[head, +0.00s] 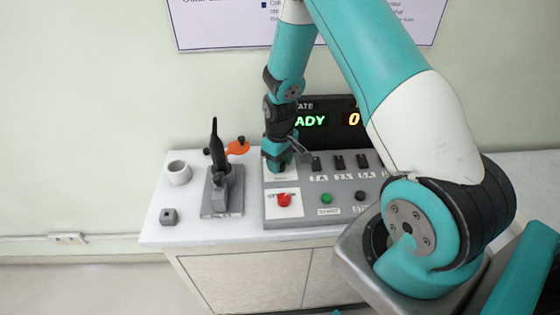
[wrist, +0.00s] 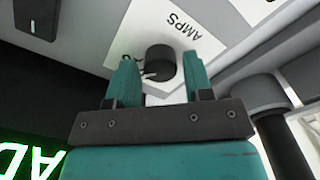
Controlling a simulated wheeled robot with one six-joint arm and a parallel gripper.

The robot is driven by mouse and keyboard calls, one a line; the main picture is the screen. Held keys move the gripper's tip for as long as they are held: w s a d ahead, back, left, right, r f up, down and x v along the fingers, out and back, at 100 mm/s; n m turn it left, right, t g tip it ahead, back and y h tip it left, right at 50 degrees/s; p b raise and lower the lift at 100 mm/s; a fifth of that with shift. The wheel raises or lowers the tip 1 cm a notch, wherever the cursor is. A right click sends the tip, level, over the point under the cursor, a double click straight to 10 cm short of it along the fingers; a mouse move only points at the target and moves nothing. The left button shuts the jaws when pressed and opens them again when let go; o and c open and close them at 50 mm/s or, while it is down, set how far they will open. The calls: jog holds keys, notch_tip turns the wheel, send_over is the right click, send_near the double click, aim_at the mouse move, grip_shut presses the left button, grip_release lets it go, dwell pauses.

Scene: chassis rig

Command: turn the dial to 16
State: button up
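The dial is a black round knob (wrist: 161,62) on a white plate marked AMPS (wrist: 204,44) in the wrist view. A small pale mark shows at its near edge. My gripper (wrist: 159,70) is open, with one teal finger on each side of the knob and a gap on both sides. I cannot tell how far down the fingers reach. In the head view my gripper (head: 278,167) is over the upper left of the grey control panel (head: 302,211), and it hides the knob. The scale numbers are mostly hidden, so the setting cannot be read.
A red button (head: 283,200), a green button (head: 326,198) and several black switches are on the panel. A display (head: 312,121) stands behind it.

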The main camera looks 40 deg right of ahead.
jog(key=shift+o, duration=0.7)
notch_tip(320, 180, up, 18)
jog(key=b, duration=0.2)
jog(key=shift+f, duration=0.25)
jog(key=shift+a, duration=0.1)
jog(key=s+a+r+n+y, duration=0.1)
jog(key=s+a+r, duration=0.25)
jog(key=a, duration=0.35)
jog(key=s+a+r+n+y, duration=0.1)
jog(key=s+a+r, duration=0.2)
jog(key=s+a, duration=0.3)
jog(key=s+a+r+n+y, duration=0.2)
jog(key=s+a, duration=0.7)
jog(key=s, duration=0.4)
jog(key=shift+a+r+n, duration=0.2)
jog(key=shift+r+n, duration=0.2)
jog(key=shift+w, duration=0.1)
